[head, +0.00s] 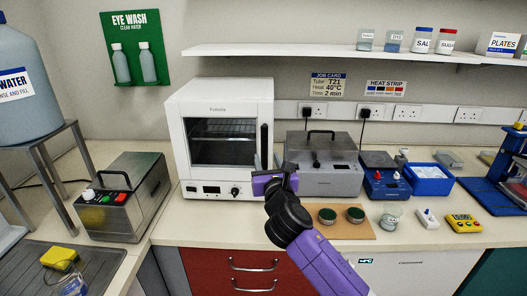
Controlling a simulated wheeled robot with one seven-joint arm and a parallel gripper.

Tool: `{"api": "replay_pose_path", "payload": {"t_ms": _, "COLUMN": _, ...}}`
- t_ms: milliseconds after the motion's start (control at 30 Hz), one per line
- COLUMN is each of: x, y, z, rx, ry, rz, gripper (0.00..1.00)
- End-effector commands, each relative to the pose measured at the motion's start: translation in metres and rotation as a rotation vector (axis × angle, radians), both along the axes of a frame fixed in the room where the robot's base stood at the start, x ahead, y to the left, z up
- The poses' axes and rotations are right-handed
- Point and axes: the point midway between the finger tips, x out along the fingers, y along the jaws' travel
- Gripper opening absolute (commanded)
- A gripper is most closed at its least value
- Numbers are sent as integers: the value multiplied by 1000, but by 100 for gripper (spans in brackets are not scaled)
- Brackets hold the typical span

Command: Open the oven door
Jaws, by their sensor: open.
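The oven (180,130) is a white box on the bench, left of centre in the head view. Its door has a dark glass window (222,142) with wire shelves showing behind it, and the door appears closed. A dark vertical handle (264,141) runs along the door's right side. My gripper (274,164) is open and empty, in front of the oven's lower right corner and just below the handle. It overlaps the handle's lower end in the picture; I cannot tell how far in front of it the fingers are.
A grey lidded bath (345,180) stands close to the oven's right side. A steel box with coloured buttons (120,205) stands to the left. Two dark-topped round pots (327,215) sit on a tan mat (340,230). A shelf (300,52) hangs above; the bench before the oven is clear.

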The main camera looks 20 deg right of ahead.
Motion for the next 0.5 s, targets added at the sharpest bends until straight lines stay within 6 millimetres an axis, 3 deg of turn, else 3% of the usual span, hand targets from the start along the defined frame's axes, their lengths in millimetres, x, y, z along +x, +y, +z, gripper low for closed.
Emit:
{"api": "replay_pose_path", "payload": {"t_ms": 200, "x": 32, "y": -3, "z": 1, "rx": -1, "ry": 0, "rz": 1, "gripper": 41}}
{"api": "replay_pose_path", "payload": {"t_ms": 500, "x": 54, "y": -6, "z": 0, "rx": 2, "ry": 0, "rz": 1, "gripper": 41}}
